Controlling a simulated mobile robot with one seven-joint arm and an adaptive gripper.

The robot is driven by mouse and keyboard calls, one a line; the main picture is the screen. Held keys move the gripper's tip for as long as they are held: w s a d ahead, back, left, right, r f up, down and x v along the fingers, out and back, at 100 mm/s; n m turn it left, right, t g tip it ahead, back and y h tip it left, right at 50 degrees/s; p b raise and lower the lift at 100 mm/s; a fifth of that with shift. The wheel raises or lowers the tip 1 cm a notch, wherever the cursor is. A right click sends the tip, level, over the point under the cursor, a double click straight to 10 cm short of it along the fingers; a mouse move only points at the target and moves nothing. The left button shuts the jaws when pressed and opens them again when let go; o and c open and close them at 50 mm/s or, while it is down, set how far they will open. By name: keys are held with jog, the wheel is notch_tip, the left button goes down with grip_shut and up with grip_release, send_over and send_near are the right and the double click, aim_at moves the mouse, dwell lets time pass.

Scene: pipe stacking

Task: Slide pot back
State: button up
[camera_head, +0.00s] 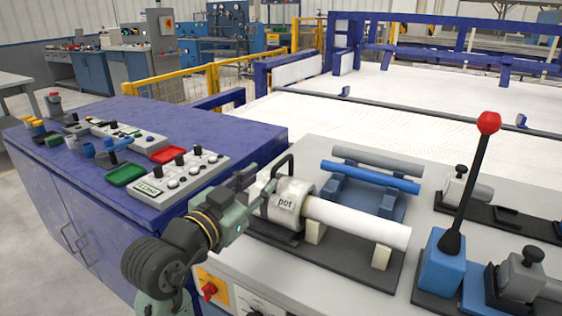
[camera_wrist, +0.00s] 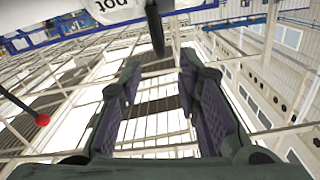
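The pot (camera_head: 286,203) is a pale grey cylinder labelled "pot", sitting around the left end of a white pipe (camera_head: 357,222) on a dark base. A black bent handle (camera_head: 284,168) rises from its left side. My gripper (camera_head: 252,185) is just left of the pot, by the handle. In the wrist view, my gripper (camera_wrist: 160,62) has its two fingers apart, with a clear gap. The black handle (camera_wrist: 155,28) reaches down between the fingertips there, and I see no finger pressing on it. The pot's label (camera_wrist: 112,5) shows upside down at the top edge.
A blue pipe (camera_head: 370,176) and a grey pipe lie on a rack behind the pot. A red-knobbed lever (camera_head: 470,180) stands to the right. A purple cabinet (camera_head: 75,185) with control boxes and trays is at left. White mesh surface lies behind.

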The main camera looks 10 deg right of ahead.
aim_at(277, 167)
jog(key=p+x, duration=0.2)
jog(key=x, duration=0.7)
jog(key=shift+w+d, duration=0.1)
jog(key=shift+w, duration=0.1)
grip_shut()
dwell(0.5)
